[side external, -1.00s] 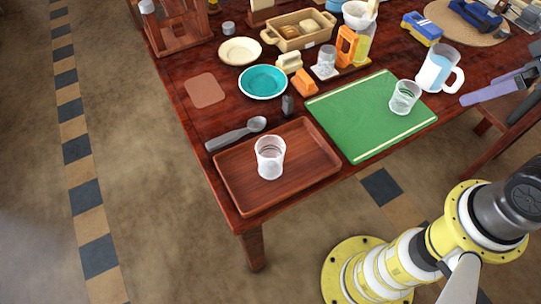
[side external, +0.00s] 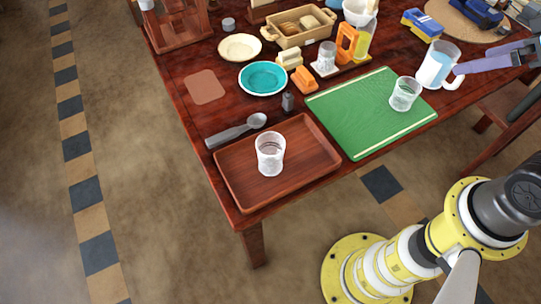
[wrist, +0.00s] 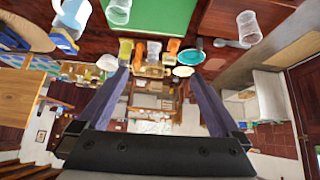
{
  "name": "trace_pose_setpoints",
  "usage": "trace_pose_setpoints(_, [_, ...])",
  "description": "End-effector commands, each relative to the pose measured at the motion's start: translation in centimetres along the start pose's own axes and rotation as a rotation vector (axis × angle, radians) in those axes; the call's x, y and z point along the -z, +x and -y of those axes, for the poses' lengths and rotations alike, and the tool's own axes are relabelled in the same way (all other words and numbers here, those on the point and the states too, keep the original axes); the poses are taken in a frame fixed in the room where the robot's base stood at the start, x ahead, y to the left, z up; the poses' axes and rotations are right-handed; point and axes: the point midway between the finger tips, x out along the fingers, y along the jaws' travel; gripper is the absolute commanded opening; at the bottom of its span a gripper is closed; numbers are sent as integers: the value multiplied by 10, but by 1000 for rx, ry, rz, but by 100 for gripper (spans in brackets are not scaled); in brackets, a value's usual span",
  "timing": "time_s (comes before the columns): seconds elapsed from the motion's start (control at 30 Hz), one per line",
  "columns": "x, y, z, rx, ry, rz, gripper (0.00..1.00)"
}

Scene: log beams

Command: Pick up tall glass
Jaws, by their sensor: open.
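Three clear glasses are in view. One (side external: 270,154) stands upright on the brown wooden tray (side external: 232,190); it also shows in the wrist view (wrist: 249,28). Another (side external: 405,94) stands on the green board (side external: 365,125), and shows at the top of the wrist view (wrist: 118,11). A third (side external: 326,57) stands farther back. I cannot tell which one is the tall glass. My gripper (wrist: 158,74) is open with nothing between its purple fingers. In the side view its fingers are at the right edge, beside the jug and apart from all glasses.
A jug with blue liquid (side external: 437,66) stands right of the green board, its handle close to my fingers in the picture. A teal plate (side external: 263,79), a spoon (side external: 236,131), a dark shaker (side external: 288,102) and a bread basket (side external: 299,29) are on the table. A pink mat (side external: 205,87) lies bare.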

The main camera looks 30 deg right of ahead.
Motion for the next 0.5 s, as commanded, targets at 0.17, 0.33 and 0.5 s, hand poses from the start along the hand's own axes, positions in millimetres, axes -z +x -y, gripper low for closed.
trace_pose_setpoints(0.17, [90,-6,-8,-49,-84,-322,100])
trace_pose_setpoints(0.33, [168,1,6,-42,-210,-567,100])
trace_pose_setpoints(0.5, [228,22,45,38,-355,-770,100])
